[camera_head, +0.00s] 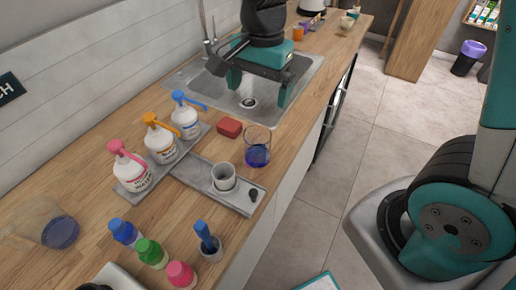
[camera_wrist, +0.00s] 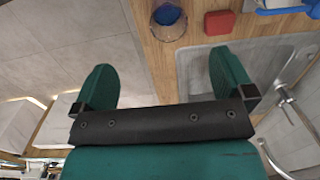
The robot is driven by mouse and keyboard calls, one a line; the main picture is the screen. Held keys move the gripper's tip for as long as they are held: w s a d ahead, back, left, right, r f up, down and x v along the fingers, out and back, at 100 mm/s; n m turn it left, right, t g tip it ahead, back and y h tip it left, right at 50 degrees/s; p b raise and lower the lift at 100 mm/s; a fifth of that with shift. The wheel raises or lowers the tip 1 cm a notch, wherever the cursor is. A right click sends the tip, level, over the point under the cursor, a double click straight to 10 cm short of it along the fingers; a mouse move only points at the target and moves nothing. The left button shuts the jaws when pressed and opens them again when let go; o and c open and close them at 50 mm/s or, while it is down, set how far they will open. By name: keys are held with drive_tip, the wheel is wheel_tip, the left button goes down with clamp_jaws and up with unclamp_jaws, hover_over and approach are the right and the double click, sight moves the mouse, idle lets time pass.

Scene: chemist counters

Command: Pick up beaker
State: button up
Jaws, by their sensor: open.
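A clear glass beaker with blue liquid (camera_head: 257,154) stands upright on the wooden counter, near its front edge and just this side of the sink. It shows at the top of the wrist view (camera_wrist: 168,18), beyond the fingertips and between their lines. A second clear glass vessel with dark blue liquid (camera_head: 60,232) stands at the lower left of the head view. My gripper (camera_head: 258,88) is over the sink, its two teal fingers wide apart and empty. In the wrist view the gripper (camera_wrist: 163,72) is apart from the beaker.
A red sponge (camera_head: 229,127) lies close beside the beaker. Pump bottles (camera_head: 161,141) stand by the wall. The sink (camera_head: 308,72) has a tall faucet (camera_head: 209,45). Small coloured bottles (camera_head: 150,252) stand nearer.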

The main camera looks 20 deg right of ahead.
drive_tip(key=w+f+m, duration=0.2)
drive_tip(key=m, duration=0.1)
drive_tip(key=p, duration=0.2)
hover_over(258, 143)
drive_tip(key=s+a, duration=0.1)
drive_tip(key=s, duration=0.2)
drive_tip(key=shift+m+h, duration=0.3)
drive_tip(key=shift+h, duration=0.1)
wheel_tip(258, 143, down, 12)
drive_tip(key=shift+a+r, duration=0.1)
drive_tip(key=shift+a, duration=0.05)
drive_tip(key=shift+w+f+p, duration=0.1)
drive_tip(key=shift+f+p, duration=1.1)
drive_tip(key=shift+f, duration=1.6)
drive_tip(key=c, duration=1)
drive_tip(key=shift+c, duration=0.2)
drive_tip(key=shift+r, duration=0.15)
